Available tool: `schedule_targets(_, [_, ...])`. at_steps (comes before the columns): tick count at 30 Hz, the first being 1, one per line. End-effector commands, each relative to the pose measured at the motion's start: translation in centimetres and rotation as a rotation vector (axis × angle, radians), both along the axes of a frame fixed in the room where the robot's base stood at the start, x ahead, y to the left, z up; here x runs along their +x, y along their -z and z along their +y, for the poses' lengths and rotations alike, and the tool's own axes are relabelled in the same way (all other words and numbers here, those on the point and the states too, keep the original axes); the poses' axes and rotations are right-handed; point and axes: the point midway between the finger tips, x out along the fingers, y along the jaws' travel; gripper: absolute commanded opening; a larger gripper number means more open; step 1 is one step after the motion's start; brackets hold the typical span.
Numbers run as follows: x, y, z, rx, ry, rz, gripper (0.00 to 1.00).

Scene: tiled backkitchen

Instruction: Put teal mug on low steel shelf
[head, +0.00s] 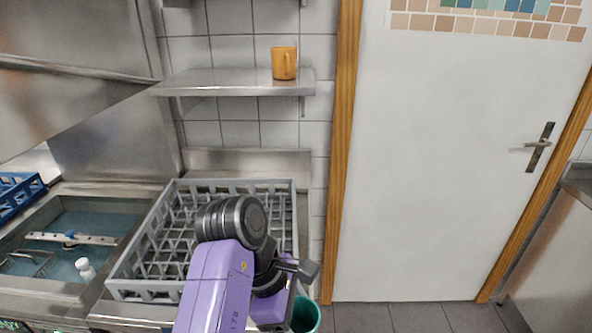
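A teal mug (307,316) shows at the bottom edge of the head view, with its open top facing up and its lower part cut off by the frame. My gripper (301,268) is just above it in the picture, at the end of my purple arm, right of the grey rack. My arm hides most of it, so whether its fingers are open or shut on the mug does not show. The steel shelf (215,84) is on the tiled wall above the rack, with an orange mug (284,63) near its right end.
A grey dish rack (150,240), partly hidden by my arm, lies on the counter below the shelf. A sink (80,225) with a white bottle (85,268) and a blue crate (16,193) are at left. A white door (440,160) stands right. The shelf's left part is clear.

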Motion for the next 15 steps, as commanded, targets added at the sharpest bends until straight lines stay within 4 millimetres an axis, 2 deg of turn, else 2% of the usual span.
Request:
schedule_targets(9, [-0.8, 4.3, -4.2, -0.003, 0.292, 0.003, 0.14])
schedule_targets(15, [-1.8, 9.2, -8.8, -0.002, 0.625, 0.006, 0.14])
